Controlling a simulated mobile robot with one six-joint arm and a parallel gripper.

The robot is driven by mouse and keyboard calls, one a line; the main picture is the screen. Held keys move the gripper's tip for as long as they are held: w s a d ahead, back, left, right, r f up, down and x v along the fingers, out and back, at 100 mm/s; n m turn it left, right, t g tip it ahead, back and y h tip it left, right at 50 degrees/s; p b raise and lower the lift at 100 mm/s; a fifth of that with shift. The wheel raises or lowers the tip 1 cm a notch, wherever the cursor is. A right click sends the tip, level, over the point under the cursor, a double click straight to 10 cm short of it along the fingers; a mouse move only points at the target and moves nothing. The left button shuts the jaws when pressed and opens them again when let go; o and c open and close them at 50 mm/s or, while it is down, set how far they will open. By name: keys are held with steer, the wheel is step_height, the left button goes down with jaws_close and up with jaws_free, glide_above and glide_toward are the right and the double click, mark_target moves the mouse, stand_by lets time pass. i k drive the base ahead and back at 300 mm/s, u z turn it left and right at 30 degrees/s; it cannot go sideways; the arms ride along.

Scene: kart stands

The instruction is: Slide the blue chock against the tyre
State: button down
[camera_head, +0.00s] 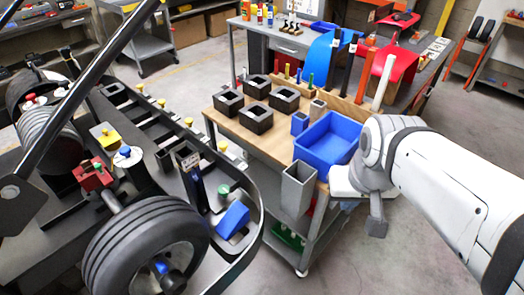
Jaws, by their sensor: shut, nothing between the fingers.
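The blue chock (233,219) is a small wedge lying just right of the large black tyre (130,243) at the front of the kart. A narrow dark gap seems to lie between them, but I cannot tell for sure whether they touch. My gripper (376,228) hangs at the end of the white arm on the right, pointing down. It is shut and empty, well to the right of the chock and apart from it, beside the blue bin's right end.
A curved dark bumper rail (262,215) runs just right of the chock. A wooden-topped cart (232,122) holds black square holders, a blue bin (325,143) and a grey open box (298,188) between gripper and kart. Floor at lower right is clear.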

mark_target(237, 215)
steer(key=z, duration=0.15)
steer(key=k, duration=1.1)
steer(key=u, duration=0.55)
steer(key=i, duration=1)
steer(key=u, duration=0.05)
